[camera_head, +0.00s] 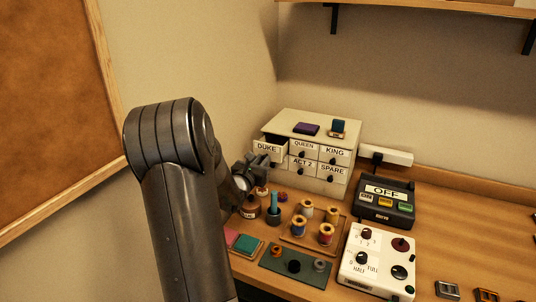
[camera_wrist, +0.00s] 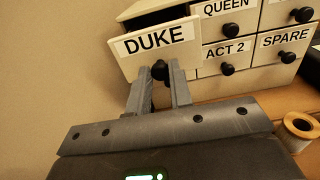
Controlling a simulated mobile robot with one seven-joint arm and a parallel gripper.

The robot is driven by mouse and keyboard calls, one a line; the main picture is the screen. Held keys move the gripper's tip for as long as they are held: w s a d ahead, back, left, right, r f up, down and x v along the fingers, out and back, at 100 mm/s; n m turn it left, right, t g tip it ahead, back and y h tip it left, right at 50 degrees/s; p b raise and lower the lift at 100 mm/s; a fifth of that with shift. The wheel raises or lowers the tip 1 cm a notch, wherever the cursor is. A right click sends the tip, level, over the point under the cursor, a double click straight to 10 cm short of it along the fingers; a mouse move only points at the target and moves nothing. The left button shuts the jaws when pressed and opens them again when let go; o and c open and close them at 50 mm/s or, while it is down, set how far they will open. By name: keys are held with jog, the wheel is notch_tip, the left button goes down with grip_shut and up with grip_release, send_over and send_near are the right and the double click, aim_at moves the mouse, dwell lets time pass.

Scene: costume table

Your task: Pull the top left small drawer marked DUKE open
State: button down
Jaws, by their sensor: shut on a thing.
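The small drawer marked DUKE (camera_head: 267,148) is at the top left of the cream drawer cabinet (camera_head: 312,118). It stands out from the cabinet front, partly open, with a dark gap behind its front panel. In the wrist view the DUKE drawer (camera_wrist: 154,41) is close and tilted in the picture, and its inside shows as a dark strip. My gripper (camera_wrist: 160,74) is shut on the drawer's dark round knob (camera_wrist: 159,70), one finger on each side. In the head view my gripper (camera_head: 256,162) is at the drawer's front, partly hidden by my arm.
Drawers QUEEN (camera_head: 304,146), KING (camera_head: 335,153), ACT 2 (camera_head: 302,164) and SPARE (camera_head: 332,170) look shut. Thread spools on a wooden tray (camera_head: 290,238), a dark jar (camera_head: 273,216) and a brown pot (camera_head: 250,208) stand in front. The wall is close on the left.

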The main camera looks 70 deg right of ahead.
jog(key=a, duration=0.5)
jog(key=c, duration=1.3)
grip_release()
jog(key=a, duration=1)
jog(key=shift+a, duration=0.35)
